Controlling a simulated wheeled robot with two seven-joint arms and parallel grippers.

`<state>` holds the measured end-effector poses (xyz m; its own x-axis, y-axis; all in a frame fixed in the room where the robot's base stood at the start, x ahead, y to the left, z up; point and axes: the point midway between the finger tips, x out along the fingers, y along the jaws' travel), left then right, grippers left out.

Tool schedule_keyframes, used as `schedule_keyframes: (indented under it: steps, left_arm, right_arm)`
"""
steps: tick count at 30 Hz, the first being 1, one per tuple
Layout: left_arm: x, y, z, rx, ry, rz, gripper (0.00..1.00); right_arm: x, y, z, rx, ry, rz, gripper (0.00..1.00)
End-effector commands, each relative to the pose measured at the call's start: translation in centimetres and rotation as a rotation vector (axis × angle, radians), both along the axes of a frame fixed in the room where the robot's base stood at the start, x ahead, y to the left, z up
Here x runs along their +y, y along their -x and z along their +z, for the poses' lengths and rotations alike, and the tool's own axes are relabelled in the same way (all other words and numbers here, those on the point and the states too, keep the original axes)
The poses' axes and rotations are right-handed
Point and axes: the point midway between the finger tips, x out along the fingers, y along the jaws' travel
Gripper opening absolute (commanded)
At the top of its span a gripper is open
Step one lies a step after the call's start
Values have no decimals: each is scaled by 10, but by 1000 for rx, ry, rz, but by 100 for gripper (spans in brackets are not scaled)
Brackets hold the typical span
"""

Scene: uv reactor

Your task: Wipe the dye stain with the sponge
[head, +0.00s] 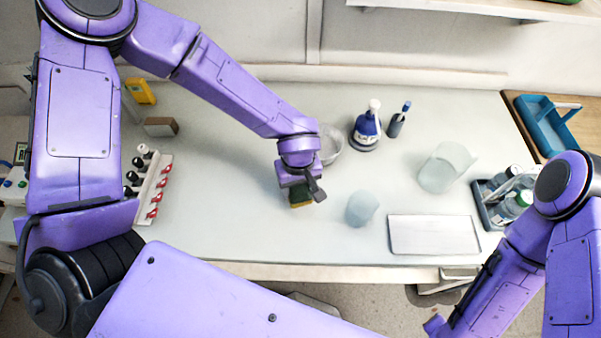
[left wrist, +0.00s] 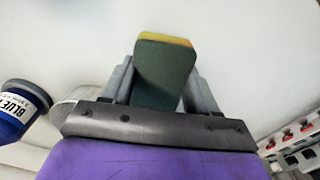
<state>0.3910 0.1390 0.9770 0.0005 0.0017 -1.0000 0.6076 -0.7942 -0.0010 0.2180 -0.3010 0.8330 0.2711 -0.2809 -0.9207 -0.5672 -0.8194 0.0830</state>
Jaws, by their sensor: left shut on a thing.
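My left gripper (head: 302,193) is shut on the sponge (head: 300,198), low over the middle of the pale bench. In the left wrist view the sponge (left wrist: 164,72) is a dark green block with a yellow layer at its far end, held between the two grey fingers of the left gripper (left wrist: 158,90). I cannot tell whether the sponge touches the bench. No dye stain shows in either view; the gripper and sponge hide the bench under them. My right arm is at the lower right, and its gripper is out of view.
A clear bowl (head: 329,146) stands just behind the left gripper. A blue bottle (head: 367,128) is farther back. A frosted beaker (head: 361,209) and a white tray (head: 433,235) lie to the right, a larger beaker (head: 442,170) beyond. A rack (head: 153,187) stands left.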

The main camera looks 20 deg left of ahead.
Motion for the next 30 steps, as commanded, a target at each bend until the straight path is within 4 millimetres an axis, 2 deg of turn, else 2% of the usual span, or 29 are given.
schedule_keyframes:
  steps: [13,30]
  left_arm:
    - [3,1,38,0,2,8,21]
    - [4,2,41,1,1,9,21]
  right_arm:
    - [0,0,0,0,0,0,43]
    - [0,0,0,0,0,0,43]
